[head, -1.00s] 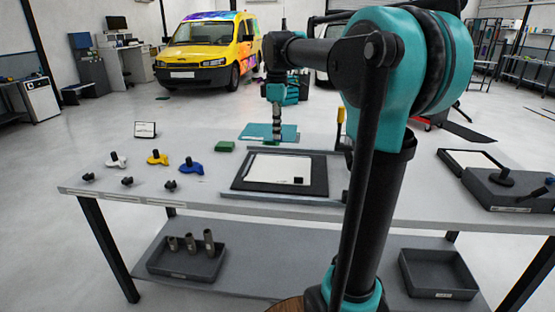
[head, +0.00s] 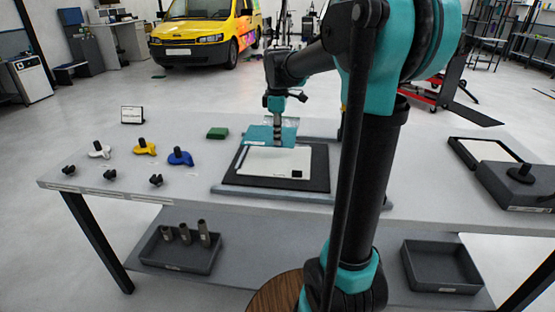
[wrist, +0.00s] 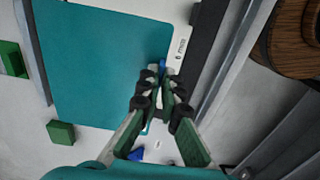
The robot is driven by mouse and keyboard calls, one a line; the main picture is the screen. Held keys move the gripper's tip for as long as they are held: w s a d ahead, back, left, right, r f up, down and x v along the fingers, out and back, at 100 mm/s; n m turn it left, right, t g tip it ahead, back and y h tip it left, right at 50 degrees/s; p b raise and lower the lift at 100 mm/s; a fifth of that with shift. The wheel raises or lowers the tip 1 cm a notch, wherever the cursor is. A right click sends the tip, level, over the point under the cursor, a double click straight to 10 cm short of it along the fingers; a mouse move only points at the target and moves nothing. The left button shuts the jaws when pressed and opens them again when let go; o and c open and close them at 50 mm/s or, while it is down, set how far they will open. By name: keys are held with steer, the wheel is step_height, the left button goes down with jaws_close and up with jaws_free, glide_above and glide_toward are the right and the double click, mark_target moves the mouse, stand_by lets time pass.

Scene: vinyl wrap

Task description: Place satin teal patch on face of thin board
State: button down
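The satin teal patch (head: 262,134) is a flat teal sheet over the far edge of the thin board (head: 262,162), a white panel on a black mat. In the wrist view the patch (wrist: 95,60) fills the upper left. My gripper (wrist: 163,78) is shut at the patch's right edge, beside a white printed strip. In the head view my gripper (head: 277,140) points down at the patch. The fingertips partly hide the grasp. The patch appears above the board; the exact gap cannot be told.
A green block (head: 217,133) lies left of the patch. White, yellow and blue (head: 180,157) knobbed pieces and several small black knobs stand at the left. A grey case (head: 515,185) is at the right. The table is clear between the knobs and the mat.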

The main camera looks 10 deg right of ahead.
step_height(320, 180, down, 9)
stand_by(0.5)
steer(key=c, duration=1.7)
jaws_free()
steer(key=shift+f, duration=0.1)
step_height(320, 180, up, 12)
steer(key=shift+r, duration=0.15)
